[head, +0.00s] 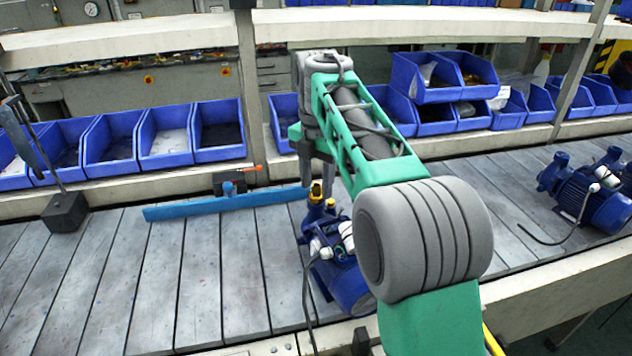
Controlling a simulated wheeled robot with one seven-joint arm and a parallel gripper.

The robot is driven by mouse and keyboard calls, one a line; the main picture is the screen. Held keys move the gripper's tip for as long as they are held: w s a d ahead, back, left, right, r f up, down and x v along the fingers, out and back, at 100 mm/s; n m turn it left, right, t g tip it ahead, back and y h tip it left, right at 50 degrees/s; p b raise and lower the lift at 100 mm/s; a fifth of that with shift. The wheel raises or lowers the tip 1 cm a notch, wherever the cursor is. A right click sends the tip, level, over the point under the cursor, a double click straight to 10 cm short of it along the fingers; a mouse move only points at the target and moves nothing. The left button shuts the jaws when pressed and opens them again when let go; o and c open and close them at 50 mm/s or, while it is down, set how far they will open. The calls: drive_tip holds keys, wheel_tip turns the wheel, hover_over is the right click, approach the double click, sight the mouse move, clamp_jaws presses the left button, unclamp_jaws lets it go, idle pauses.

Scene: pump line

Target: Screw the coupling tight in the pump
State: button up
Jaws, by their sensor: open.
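The blue pump (345,286) stands on the slatted conveyor, partly hidden behind my arm. A small yellow coupling (316,192) sits upright at the top of the pump's port, with another yellow fitting just to its right. My gripper (317,180) points down directly above the pump, its grey fingers at the coupling's height. The gripper is open. I cannot tell whether its fingers touch the coupling, nor how deep the coupling sits in the port.
A blue rail (228,204) lies across the conveyor left of the pump. Blue bins (165,137) line the shelf behind. Another blue pump (592,200) stands at the right with a loose black cable. A black stand (65,212) is at the left. The left conveyor front is clear.

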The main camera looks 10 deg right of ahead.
drive_tip(key=shift+n, duration=0.4)
drive_tip(key=n, duration=0.3)
drive_tip(key=shift+n, duration=0.3)
clamp_jaws()
idle(0.5)
drive_tip(key=m, duration=0.3)
drive_tip(key=shift+f+m, duration=0.1)
drive_tip(key=shift+m, duration=0.2)
